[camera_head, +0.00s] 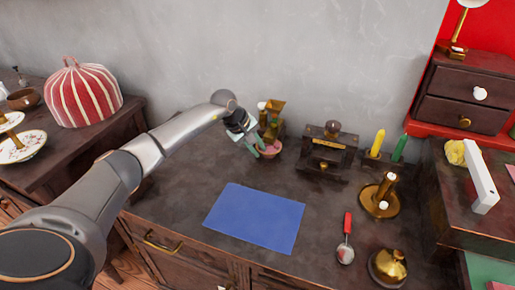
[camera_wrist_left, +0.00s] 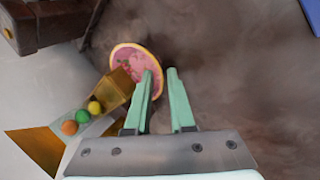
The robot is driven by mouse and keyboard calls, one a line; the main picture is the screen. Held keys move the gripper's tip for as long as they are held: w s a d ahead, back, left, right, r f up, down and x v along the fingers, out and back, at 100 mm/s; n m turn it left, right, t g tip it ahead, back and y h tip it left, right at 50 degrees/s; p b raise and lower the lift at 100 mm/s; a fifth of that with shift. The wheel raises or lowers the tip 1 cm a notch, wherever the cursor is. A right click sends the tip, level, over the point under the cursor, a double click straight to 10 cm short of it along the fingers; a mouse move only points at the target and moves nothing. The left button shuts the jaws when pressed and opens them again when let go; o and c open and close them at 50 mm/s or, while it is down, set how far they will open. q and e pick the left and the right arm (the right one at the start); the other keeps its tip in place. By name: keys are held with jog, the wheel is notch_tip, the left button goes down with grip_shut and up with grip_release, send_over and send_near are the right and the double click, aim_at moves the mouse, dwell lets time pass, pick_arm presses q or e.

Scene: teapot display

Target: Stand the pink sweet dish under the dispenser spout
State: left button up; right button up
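The pink sweet dish (camera_head: 272,151), with a yellow rim, is on the dark counter just in front of the brass sweet dispenser (camera_head: 275,108). In the left wrist view the dish (camera_wrist_left: 128,57) shows its pink inside, and the amber spout (camera_wrist_left: 118,90) overlaps its lower left edge. Several coloured balls lie in the channel behind the spout. My left gripper (camera_wrist_left: 162,72) has its green fingers apart, one on each side of the dish's near rim; contact is unclear. My right gripper is out of view.
A blue mat (camera_head: 255,217) lies in front on the counter. A dark wooden stand (camera_head: 328,150), yellow and green candles, a brass candlestick (camera_head: 379,198), a red-handled spoon (camera_head: 346,240) and a brass bell-shaped piece (camera_head: 388,267) stand to the right.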

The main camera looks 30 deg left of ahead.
pick_arm(q)
jog(key=shift+o, duration=1.4)
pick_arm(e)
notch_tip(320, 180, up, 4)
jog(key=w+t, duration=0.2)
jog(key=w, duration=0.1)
pick_arm(q)
jog(key=p+v, duration=0.1)
jog(key=v, duration=0.5)
jog(key=shift+r, duration=0.2)
jog(key=v, duration=0.6)
jog(key=shift+p, duration=0.4)
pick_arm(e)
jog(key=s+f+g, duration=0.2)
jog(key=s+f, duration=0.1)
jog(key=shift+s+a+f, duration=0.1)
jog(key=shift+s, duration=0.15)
pick_arm(q)
jog(key=shift+r, duration=0.1)
